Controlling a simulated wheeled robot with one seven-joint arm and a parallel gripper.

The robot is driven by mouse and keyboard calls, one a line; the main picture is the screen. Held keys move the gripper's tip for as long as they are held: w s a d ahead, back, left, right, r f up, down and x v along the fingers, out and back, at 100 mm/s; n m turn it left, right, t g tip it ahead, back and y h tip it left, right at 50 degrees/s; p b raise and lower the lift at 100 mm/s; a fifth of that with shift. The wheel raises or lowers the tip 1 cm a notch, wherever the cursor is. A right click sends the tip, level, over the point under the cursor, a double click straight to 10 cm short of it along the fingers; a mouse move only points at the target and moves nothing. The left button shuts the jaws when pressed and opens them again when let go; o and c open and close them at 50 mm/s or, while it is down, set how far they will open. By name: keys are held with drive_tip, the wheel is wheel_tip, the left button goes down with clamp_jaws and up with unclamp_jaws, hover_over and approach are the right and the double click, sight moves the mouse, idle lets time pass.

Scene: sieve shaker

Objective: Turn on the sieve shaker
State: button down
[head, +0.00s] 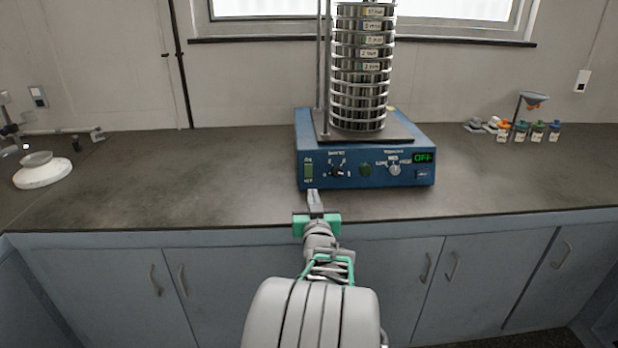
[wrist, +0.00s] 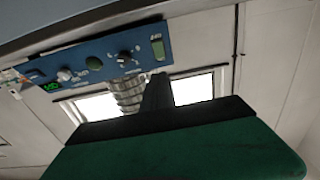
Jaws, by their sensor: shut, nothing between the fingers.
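The sieve shaker (head: 366,165) is a blue box on the counter with a tall stack of metal sieves (head: 360,75) on top. Its front panel has a green rocker switch (head: 309,171) at the left, dark and grey knobs, a green round button (head: 366,170) and a display (head: 423,157) reading OFF. In the wrist view the panel (wrist: 105,58) appears upside down, with the switch (wrist: 158,48) at its right end. My gripper (head: 313,194) is shut and empty, its fingertips just below and in front of the switch; whether they touch the box is unclear.
A white round device (head: 42,172) stands at the far left. Small coloured bottles (head: 530,132) and a funnel stand (head: 532,100) are at the right. Blue cabinets (head: 90,285) are below the counter edge.

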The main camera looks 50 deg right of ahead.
sight(308, 166)
drive_tip(key=x, duration=1.4)
drive_tip(key=shift+a+f, duration=0.1)
